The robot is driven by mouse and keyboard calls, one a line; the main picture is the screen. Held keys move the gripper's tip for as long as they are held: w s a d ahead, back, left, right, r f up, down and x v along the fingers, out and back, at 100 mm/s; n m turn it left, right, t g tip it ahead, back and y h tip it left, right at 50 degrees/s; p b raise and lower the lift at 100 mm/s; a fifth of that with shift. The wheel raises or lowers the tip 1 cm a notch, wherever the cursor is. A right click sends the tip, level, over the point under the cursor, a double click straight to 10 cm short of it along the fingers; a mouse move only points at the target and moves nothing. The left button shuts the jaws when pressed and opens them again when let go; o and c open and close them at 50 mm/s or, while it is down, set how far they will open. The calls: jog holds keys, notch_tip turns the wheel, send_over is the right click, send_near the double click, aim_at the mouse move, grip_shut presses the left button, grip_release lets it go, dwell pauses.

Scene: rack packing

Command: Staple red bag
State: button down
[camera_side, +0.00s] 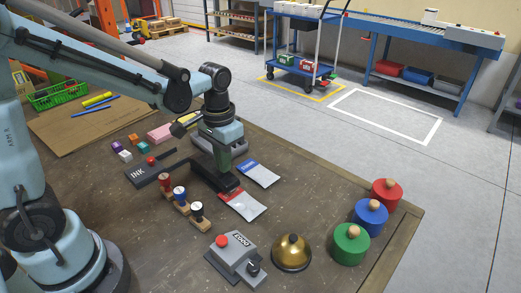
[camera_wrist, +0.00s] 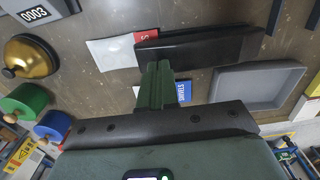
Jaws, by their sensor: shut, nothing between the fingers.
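The red bag, a pale flat pouch with a red header (camera_side: 246,206), lies on the table in the side view. It also shows in the wrist view (camera_wrist: 112,52). A long black stapler (camera_side: 206,177) lies with its front end over or against the red header; in the wrist view the stapler (camera_wrist: 205,44) hides part of that header. My gripper (camera_side: 223,168) points down at the stapler. Its green fingers (camera_wrist: 156,68) are shut and empty, with the tips overlapping the stapler's edge in the wrist view. I cannot tell whether they touch it.
A blue-header bag (camera_side: 259,173) lies beside the stapler, a grey tray (camera_wrist: 249,102) behind my gripper. Several stamps (camera_side: 180,196) and an ink pad (camera_side: 147,174) stand left. A counter (camera_side: 238,258), brass bell (camera_side: 291,256) and knobbed red, blue and green cylinders (camera_side: 350,246) stand at front and right.

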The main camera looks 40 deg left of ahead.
jog(key=shift+f, duration=1.25)
notch_tip(320, 180, up, 9)
dwell(1.3)
dwell(0.5)
jog(key=s+t, duration=0.2)
jog(key=t, duration=0.1)
jog(key=s+t, duration=0.3)
jog(key=t, duration=0.1)
jog(key=shift+s, duration=0.35)
